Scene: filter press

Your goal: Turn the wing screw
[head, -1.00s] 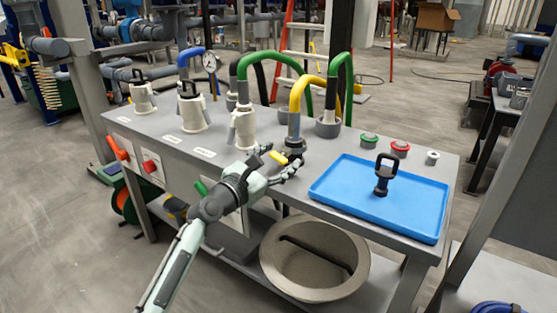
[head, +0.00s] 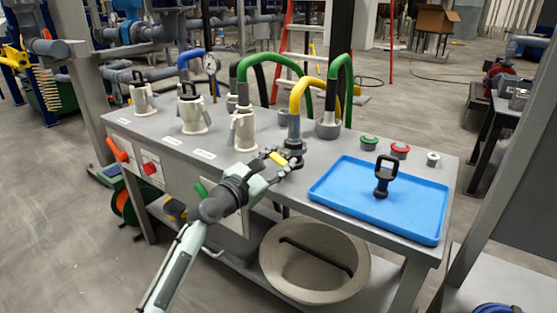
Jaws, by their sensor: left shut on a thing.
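The wing screw (head: 278,159) shows as a small yellow piece at the foot of the yellow hose (head: 299,92), near the front edge of the grey bench. My left gripper (head: 277,162) reaches in from the lower left and is shut on the wing screw, with a dark finger on either side of it. The fingers hide part of the screw and the dark fitting (head: 294,150) beside it. My right gripper is not in view.
A blue tray (head: 420,230) with a black-handled piece (head: 385,178) lies to the right. Cream canister fittings (head: 243,130) stand on the left. Green (head: 369,140) and red (head: 400,148) buttons sit behind the tray. A round grey tub (head: 295,292) is below the bench.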

